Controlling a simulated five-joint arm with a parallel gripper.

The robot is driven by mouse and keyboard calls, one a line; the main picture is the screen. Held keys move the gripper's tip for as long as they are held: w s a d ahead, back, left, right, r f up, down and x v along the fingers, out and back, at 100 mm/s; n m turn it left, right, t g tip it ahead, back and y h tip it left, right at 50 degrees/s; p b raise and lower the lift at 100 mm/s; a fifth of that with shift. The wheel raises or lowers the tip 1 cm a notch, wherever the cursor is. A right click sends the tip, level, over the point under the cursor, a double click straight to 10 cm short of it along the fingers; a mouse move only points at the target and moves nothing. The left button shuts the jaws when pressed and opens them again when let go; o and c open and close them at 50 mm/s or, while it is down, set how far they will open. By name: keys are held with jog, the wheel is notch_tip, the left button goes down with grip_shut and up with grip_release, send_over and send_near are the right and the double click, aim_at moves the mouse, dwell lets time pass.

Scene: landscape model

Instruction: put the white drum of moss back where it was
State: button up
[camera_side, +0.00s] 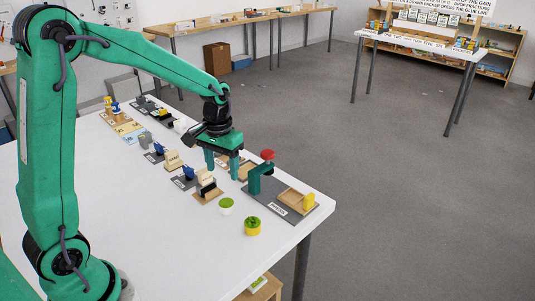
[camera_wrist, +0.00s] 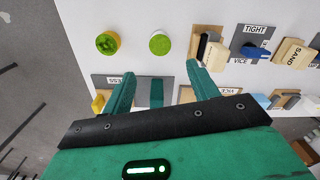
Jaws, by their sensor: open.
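The white drum of moss (camera_side: 226,207) stands upright on the white table near its front edge, with green moss on top. It also shows in the wrist view (camera_wrist: 160,45), at the top middle, ahead of the fingertips. My gripper (camera_side: 222,172) is open and empty, fingers down, above the table, beyond the drum in the side view. In the wrist view my gripper (camera_wrist: 161,72) has a clear gap between its fingers, and neither finger touches the drum.
A yellow drum of moss (camera_side: 253,227) stands beside the white one. A grey board (camera_side: 272,207) with a green stand, red knob and wooden tray lies near the table's corner. Small labelled stations, including a sand block (camera_side: 206,178), line the table. Bare table lies left of the drums.

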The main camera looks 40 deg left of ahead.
jog(key=shift+r, duration=0.15)
dwell(0.5)
jog(key=s+d+r+m+t, duration=0.1)
jog(key=s+d+r+t, duration=0.1)
jog(key=s+r, duration=0.3)
jog(key=s+d+r+m+t, duration=0.2)
jog(key=s+r, duration=0.4)
jog(key=s, duration=0.6)
jog(key=shift+s+d+r+t, duration=0.15)
jog(key=shift+d+r+t, duration=0.1)
jog(key=shift+d+t, duration=0.5)
dwell(0.5)
